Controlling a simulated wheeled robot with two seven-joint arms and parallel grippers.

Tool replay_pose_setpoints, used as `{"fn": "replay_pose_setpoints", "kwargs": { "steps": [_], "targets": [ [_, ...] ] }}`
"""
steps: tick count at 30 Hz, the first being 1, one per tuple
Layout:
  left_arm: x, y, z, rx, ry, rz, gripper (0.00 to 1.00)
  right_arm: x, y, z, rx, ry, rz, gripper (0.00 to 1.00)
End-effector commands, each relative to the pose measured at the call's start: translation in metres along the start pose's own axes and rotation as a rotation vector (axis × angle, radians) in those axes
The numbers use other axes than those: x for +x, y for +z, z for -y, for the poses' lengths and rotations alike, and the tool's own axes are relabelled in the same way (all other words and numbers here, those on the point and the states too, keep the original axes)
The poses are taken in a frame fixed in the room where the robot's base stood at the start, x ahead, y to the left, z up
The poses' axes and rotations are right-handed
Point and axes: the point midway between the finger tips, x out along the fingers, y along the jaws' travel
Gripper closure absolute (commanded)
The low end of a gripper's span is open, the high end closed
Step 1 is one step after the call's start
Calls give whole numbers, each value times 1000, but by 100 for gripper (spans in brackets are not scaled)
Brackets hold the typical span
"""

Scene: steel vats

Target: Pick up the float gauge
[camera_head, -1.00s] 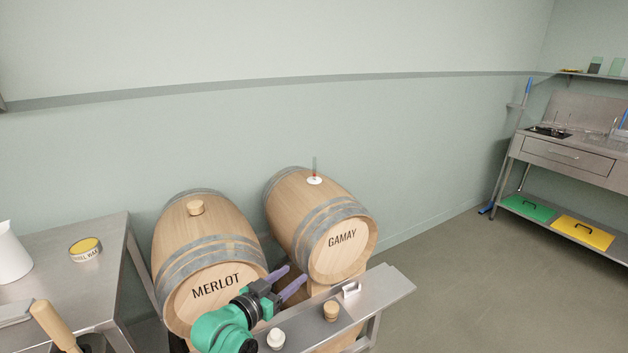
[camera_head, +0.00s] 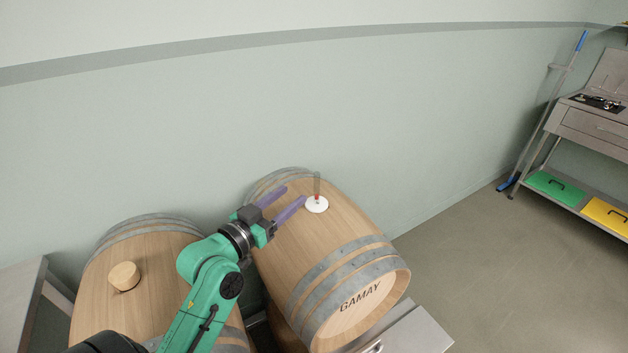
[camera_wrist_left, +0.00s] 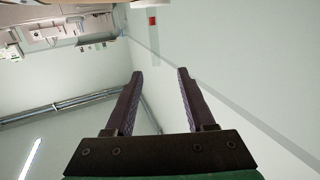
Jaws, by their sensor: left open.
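The float gauge (camera_head: 317,204) has a white round base and a thin upright clear tube with red low inside it. It stands upright on top of the GAMAY barrel (camera_head: 345,232). My left gripper (camera_head: 294,194) is open and empty, its purple fingers pointing toward the gauge from just left of it, apart from it. In the left wrist view, the gauge's red part (camera_wrist_left: 152,20) shows at the top edge, beyond the gap between the open fingers (camera_wrist_left: 160,74). That view looks upside down. My right gripper is not in view.
A second barrel (camera_head: 150,250) with a wooden bung (camera_head: 124,276) stands at left, partly behind my left arm. A steel shelf (camera_head: 412,330) sits below the GAMAY barrel's front. The wall (camera_head: 200,130) is behind. A steel bench (camera_head: 595,130) stands far right; the floor between is clear.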

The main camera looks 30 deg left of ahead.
Motion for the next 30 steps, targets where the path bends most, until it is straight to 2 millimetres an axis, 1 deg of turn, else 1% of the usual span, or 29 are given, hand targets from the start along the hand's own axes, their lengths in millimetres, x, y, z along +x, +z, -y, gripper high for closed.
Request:
{"fn": "replay_pose_setpoints", "kwargs": {
  "steps": [2,4,9,12,14,17,19,22,25,30],
  "targets": [
    [7,-3,0,-3,-1,-1,45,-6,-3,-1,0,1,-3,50],
    [21,-6,0,-3,0,-3,45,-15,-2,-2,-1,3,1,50],
    [67,-8,0,-5,0,-3,45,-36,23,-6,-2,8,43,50],
    [86,-4,0,-3,0,-1,45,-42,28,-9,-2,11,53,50],
    [92,-3,0,-1,0,0,45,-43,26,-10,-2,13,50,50],
    [104,-3,2,-2,-1,-1,45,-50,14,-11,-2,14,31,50],
    [118,-4,4,-3,0,0,45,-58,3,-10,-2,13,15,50],
    [136,-1,5,-3,-1,-1,45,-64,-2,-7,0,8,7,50],
    [145,2,5,-1,0,0,45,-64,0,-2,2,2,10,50],
    [145,4,5,0,0,0,45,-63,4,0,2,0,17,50]
  ]
}}
